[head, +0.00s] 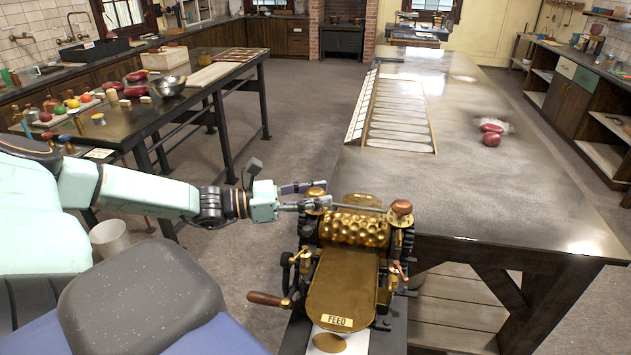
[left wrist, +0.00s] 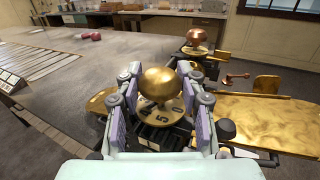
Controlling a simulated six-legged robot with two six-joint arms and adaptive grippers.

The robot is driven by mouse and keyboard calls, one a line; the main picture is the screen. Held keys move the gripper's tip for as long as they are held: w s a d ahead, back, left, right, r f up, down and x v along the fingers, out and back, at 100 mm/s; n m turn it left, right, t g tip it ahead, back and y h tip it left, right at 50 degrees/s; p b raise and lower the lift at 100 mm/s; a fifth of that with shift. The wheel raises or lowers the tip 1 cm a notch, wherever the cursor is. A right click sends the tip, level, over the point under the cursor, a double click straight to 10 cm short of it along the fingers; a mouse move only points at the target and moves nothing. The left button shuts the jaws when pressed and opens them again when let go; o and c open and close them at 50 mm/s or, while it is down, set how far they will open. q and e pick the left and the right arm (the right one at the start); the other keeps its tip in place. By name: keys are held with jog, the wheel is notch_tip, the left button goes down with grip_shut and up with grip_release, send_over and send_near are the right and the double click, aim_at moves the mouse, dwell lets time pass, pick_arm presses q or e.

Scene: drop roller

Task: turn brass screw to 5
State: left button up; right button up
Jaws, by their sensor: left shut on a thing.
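The brass screw (left wrist: 162,84) has a round golden knob above a pale numbered dial (left wrist: 170,112). A 5 and a 0 show on the dial, but I cannot tell which number it is set to. In the head view the brass screw (head: 316,190) is at the left end of the drop roller (head: 354,229). My left gripper (head: 304,196) reaches it from the left. In the left wrist view its lilac-padded fingers (left wrist: 160,100) are shut on the knob, one on each side. My right gripper is in neither view.
A copper-topped screw (head: 401,208) stands at the roller's right end. A crank handle (head: 266,299) sticks out left below, and the FEED plate (head: 342,300) slopes to the front. A big grey table (head: 480,180) is behind, with dark red lumps (head: 491,139) on it.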

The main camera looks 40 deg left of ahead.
pick_arm(q)
jog(key=shift+r+n+t+y+p, duration=0.25)
jog(key=shift+n+t+y+p, duration=0.9)
jog(key=shift+n+y, duration=0.4)
jog(key=shift+f+n+t+y, duration=0.1)
jog(key=shift+n+t+y, duration=0.3)
jog(key=shift+n+y, duration=1.05)
jog(key=shift+n+t+y, duration=0.35)
jog(key=shift+n+y, duration=0.25)
jog(key=shift+y, duration=1.6)
jog(key=shift+w+n+y+b, duration=0.1)
jog(key=shift+n+y+b, duration=0.6)
jog(key=shift+y, duration=0.3)
jog(key=shift+f+n+g+y+b, duration=0.15)
jog(key=shift+n+g+y+b, duration=0.15)
jog(key=shift+n+y+b, duration=0.65)
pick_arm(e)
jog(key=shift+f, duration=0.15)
pick_arm(q)
jog(key=shift+y, duration=0.45)
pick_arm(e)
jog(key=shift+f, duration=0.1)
pick_arm(q)
jog(key=o, duration=1.2)
